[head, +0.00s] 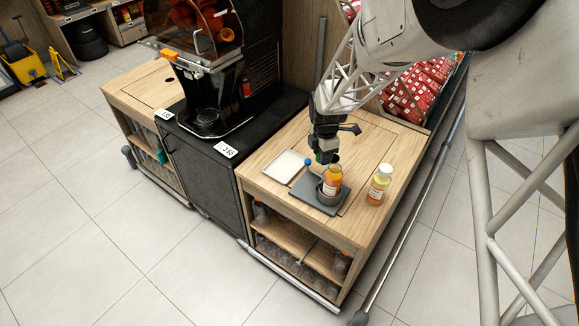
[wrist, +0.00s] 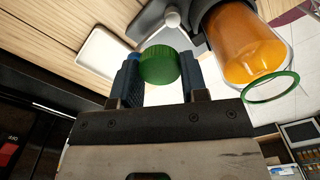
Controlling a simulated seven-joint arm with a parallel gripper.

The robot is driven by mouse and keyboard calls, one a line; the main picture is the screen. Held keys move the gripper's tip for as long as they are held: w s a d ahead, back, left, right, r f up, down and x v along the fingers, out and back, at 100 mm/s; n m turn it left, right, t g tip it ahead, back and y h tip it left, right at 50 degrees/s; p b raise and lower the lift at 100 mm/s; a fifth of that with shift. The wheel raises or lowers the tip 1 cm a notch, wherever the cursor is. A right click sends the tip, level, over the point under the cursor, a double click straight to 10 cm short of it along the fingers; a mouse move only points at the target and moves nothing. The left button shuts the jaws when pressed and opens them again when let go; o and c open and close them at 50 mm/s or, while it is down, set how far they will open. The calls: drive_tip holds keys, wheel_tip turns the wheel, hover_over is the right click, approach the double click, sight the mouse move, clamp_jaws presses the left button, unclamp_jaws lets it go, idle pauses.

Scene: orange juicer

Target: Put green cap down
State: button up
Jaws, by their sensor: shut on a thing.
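The green cap (wrist: 159,65) is pinched between the two dark blue fingers of my gripper (wrist: 158,76) in the wrist view. In the head view my gripper (head: 325,157) is above the counter, just behind the open orange juice bottle. That bottle (head: 331,182) stands in a grey holder (head: 309,196). In the wrist view the bottle (wrist: 240,48) shows a green ring around its neck, with no cap on it. A shallow white tray (head: 286,166) lies on the wood left of the holder. It also shows in the wrist view (wrist: 104,50), near the held cap.
A small blue round thing (head: 308,162) is at the tray's right edge. The black juicer machine (head: 205,85) stands to the left. Bare wood (head: 262,188) lies around the tray.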

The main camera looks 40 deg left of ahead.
drive_tip(key=s+f+n, duration=0.1)
drive_tip(key=s+n, duration=0.1)
drive_tip(key=s, duration=0.1)
drive_tip(key=s+a+f+n, duration=0.1)
drive_tip(key=s+f+n, duration=0.1)
drive_tip(key=s, duration=0.1)
drive_tip(key=s+f+n, duration=0.1)
drive_tip(key=s+f, duration=0.1)
drive_tip(key=s, duration=0.2)
drive_tip(key=shift+a+n, duration=0.15)
drive_tip(key=shift+n, duration=0.25)
drive_tip(key=shift+s+d+f+n, duration=0.25)
drive_tip(key=shift+s+f+n, duration=0.15)
drive_tip(key=shift+s, duration=0.05)
drive_tip(key=shift+w+a, duration=0.1)
hover_over(289, 166)
drive_tip(key=shift+f, duration=0.75)
drive_tip(key=shift+f, duration=1.75)
drive_tip(key=shift+f, duration=0.15)
